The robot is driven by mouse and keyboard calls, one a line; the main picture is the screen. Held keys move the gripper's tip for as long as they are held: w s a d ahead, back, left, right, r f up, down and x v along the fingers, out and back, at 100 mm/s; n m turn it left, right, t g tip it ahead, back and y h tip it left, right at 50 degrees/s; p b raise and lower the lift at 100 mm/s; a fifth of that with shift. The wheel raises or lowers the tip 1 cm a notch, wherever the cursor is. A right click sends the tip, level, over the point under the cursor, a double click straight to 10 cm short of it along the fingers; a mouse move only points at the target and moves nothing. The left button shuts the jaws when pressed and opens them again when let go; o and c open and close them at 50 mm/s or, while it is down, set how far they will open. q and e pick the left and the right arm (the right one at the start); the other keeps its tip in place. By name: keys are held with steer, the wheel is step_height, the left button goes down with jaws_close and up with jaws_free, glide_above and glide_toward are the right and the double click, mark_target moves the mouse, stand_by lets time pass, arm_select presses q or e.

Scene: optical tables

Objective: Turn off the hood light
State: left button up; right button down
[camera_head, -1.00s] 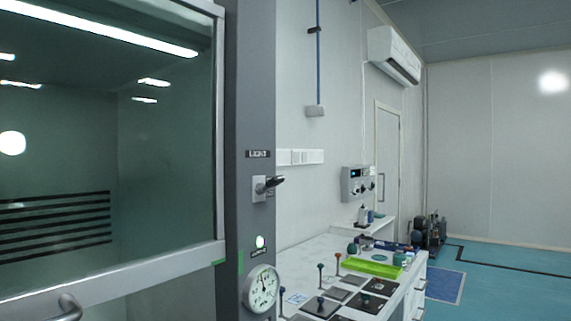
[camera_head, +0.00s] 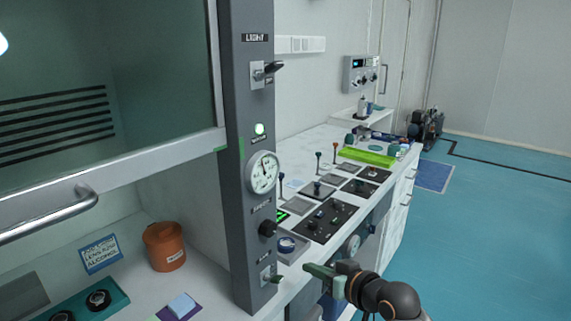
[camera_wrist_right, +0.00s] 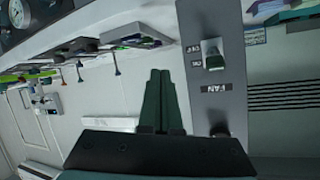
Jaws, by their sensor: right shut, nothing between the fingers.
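The hood light switch (camera_head: 262,73) is on the grey front post, under a LIGHT label (camera_head: 257,38). Its dark lever sticks out to the right; its small position label is hard to read. My right gripper (camera_head: 308,268) is low in the head view, right of the post and well below the light switch. Its green fingers are shut and empty, pointing left and up. They also show in the wrist view (camera_wrist_right: 161,74), beside the post and the FAN switch (camera_wrist_right: 212,54). The light switch is not in the wrist view. My left gripper is not in view.
The post (camera_head: 245,200) also carries a green lamp (camera_head: 259,129), a round gauge (camera_head: 263,172), a black knob (camera_head: 267,229) and a low switch (camera_head: 268,277). A bench with a green tray (camera_head: 367,156) and levers stands behind. The raised sash handle (camera_head: 50,213) is left.

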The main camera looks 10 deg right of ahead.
step_height(320, 180, up, 38)
steer(key=a+n+y+p, duration=0.1)
steer(key=n+y+p, duration=0.2)
steer(key=n+y, duration=0.1)
steer(key=s+r+n, duration=0.2)
steer(key=s+r, duration=0.5)
steer(key=r, duration=0.4)
steer(key=shift+s+r+g+y+p, duration=0.3)
steer(key=shift+s+r+p, duration=0.05)
steer(key=shift+r+p, duration=0.05)
steer(key=shift+a, duration=0.1)
